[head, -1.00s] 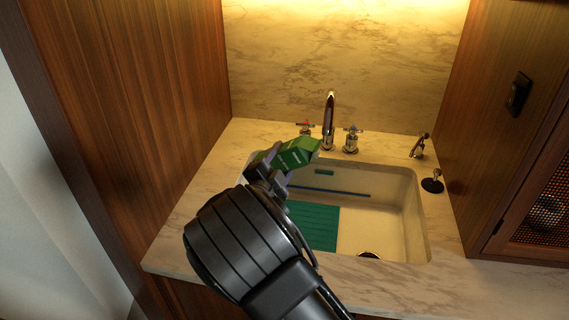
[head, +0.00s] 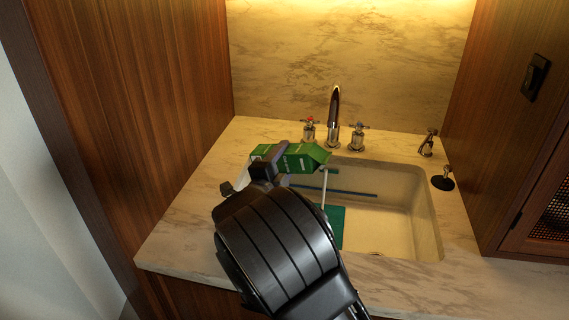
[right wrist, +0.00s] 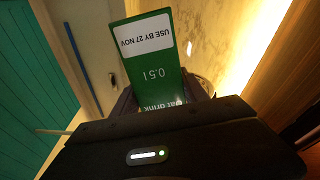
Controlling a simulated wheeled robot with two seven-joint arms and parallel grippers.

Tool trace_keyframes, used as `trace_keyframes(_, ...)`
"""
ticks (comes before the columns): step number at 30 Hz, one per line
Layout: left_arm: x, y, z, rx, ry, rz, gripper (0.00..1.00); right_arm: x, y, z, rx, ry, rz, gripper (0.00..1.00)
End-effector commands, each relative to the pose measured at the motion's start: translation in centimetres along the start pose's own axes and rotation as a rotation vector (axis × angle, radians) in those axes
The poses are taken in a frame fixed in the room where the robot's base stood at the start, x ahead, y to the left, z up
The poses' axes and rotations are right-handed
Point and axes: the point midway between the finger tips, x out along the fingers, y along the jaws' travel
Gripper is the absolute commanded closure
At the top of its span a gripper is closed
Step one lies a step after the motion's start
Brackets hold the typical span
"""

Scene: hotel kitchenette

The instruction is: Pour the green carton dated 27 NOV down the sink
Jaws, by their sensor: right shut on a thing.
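My right gripper (head: 268,167) is shut on the green carton (head: 303,157), over the left part of the sink (head: 408,212). The carton lies tipped, its top end pointing right. A thin white stream (head: 323,188) falls from that end into the basin. In the right wrist view the carton (right wrist: 154,75) fills the middle, with a white label (right wrist: 146,35) reading USE BY 27 NOV upside down. The stream shows there as a pale line (right wrist: 52,131) at the left. My left gripper is out of view.
A chrome faucet (head: 334,115) with two cross handles stands behind the basin. A teal mat (head: 334,228) and a blue stick (head: 345,193) are in the sink. A soap dispenser (head: 428,143) stands at right. Wood panels close both sides.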

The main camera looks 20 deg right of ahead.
Motion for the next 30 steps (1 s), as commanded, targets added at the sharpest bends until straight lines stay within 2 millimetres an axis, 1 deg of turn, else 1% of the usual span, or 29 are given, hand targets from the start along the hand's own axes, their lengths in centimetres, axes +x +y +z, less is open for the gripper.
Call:
trace_keyframes(1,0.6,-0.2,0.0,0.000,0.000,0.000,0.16,0.0,0.3,0.1,0.016,0.000,-0.001,1.00)
trace_keyframes(21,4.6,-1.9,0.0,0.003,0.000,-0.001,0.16,0.0,1.8,0.1,0.208,0.000,-0.001,1.00)
trace_keyframes(28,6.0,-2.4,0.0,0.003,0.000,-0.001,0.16,0.0,1.6,-0.3,0.308,0.000,-0.001,1.00)
trace_keyframes(30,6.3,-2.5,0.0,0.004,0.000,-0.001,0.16,0.0,1.2,-0.6,0.355,0.000,0.000,1.00)
